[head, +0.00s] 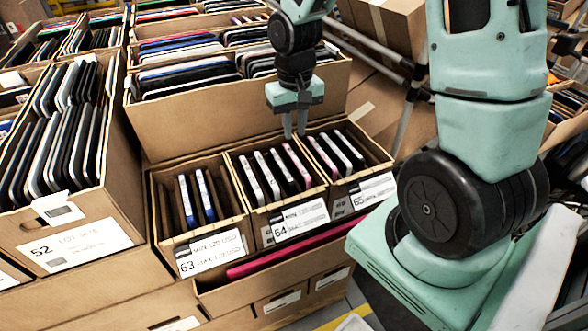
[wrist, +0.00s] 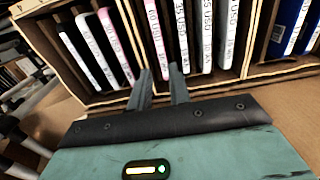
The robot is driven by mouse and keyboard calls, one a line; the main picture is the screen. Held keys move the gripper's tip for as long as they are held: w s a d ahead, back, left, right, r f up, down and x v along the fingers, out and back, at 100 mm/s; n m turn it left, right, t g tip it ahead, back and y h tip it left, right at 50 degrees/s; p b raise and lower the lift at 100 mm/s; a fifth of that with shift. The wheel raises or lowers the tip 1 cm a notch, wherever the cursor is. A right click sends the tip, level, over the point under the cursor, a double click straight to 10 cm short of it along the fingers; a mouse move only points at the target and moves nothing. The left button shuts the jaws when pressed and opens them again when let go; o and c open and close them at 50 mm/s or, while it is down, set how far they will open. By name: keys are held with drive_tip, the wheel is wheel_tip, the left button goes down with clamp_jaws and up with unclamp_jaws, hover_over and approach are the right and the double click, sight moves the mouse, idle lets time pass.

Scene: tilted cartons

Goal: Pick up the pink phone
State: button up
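A thin pink phone (head: 297,165) stands on edge at the right end of carton 64 (head: 283,236). It shows in the wrist view (wrist: 156,30) with a pale labelled edge, just beyond my fingertips. Another pink-edged phone (head: 323,158) stands at the left of carton 65 (head: 370,193); it also shows in the wrist view (wrist: 116,45). My gripper (head: 295,134) points down above the back of carton 64. The phones' lower parts are hidden in the cartons.
White-edged phones (head: 266,173) stand beside the pink one in carton 64. A taller carton wall (head: 220,118) rises behind. A long pink item (head: 285,252) lies in front below. Carton dividers are close on both sides.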

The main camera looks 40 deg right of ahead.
sight(295, 157)
wheel_tip(295, 157, down, 10)
drive_tip(key=shift+s+a+r+p, duration=0.1)
drive_tip(key=shift+r+p, duration=0.1)
drive_tip(key=shift+p, duration=0.3)
clamp_jaws()
